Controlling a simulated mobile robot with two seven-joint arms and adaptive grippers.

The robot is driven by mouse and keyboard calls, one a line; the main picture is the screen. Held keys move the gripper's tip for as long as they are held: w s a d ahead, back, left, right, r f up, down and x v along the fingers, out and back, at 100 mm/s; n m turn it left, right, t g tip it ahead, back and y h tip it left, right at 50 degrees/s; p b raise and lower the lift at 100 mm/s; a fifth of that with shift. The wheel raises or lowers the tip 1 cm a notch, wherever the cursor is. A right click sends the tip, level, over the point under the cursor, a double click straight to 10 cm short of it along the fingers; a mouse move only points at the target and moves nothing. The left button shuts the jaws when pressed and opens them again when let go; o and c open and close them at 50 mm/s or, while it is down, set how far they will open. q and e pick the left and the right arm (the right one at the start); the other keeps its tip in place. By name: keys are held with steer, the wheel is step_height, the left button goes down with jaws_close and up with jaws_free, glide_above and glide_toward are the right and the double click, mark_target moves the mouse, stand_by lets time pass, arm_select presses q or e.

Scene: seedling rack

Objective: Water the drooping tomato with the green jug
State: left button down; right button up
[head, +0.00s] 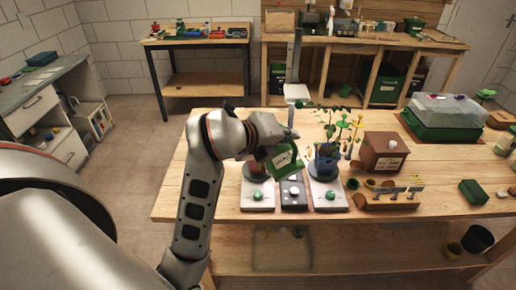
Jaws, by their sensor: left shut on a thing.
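My left gripper (264,146) is shut on the green jug (284,161), which has a white label and is held tilted over the front middle of the wooden bench. The jug is above the left and middle scales. A leafy plant (328,128) stands in a blue pot (326,167) on the right scale, just right of the jug. Another pot (254,174) on the left scale is mostly hidden by the jug and my gripper. I cannot tell which plant is the drooping tomato, or whether water is flowing. My right gripper is not in view.
The left scale (258,199), dark middle scale (293,204) and right scale (328,202) line the bench's front edge. A brown box (384,148), a small wooden rack (390,200), a green block (473,192) and a covered green tray (440,128) stand right. The bench's left end is clear.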

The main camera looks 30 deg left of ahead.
arm_select(q)
steer(key=shift+w+a+r+p, duration=0.2)
steer(key=shift+a+r+p, duration=0.1)
steer(key=shift+r+p, duration=0.1)
steer(key=shift+w+a+r+n+g, duration=0.15)
steer(key=shift+a+r+n+g, duration=0.1)
steer(key=shift+n+g, duration=0.05)
steer(key=shift+w+a+r+h+p, duration=0.1)
steer(key=shift+a+r+h+p, duration=0.15)
steer(key=shift+h+p, duration=0.25)
steer(key=shift+w+a+r, duration=0.1)
steer(key=shift+w+a, duration=0.05)
steer(key=shift+a, duration=0.1)
steer(key=shift+w+a+r+n+p, duration=0.1)
steer(key=shift+w+a+n+p, duration=0.1)
steer(key=shift+a+n+p, duration=0.15)
steer(key=shift+w+a+r, duration=0.2)
steer(key=shift+a, duration=0.2)
steer(key=shift+d, duration=0.1)
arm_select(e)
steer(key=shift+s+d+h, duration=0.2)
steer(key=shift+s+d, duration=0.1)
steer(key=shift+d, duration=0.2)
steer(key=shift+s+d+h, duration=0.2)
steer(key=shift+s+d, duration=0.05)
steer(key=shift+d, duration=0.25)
arm_select(q)
steer(key=shift+d+r+g, duration=0.1)
steer(key=shift+d+g, duration=0.2)
steer(key=shift+d, duration=0.05)
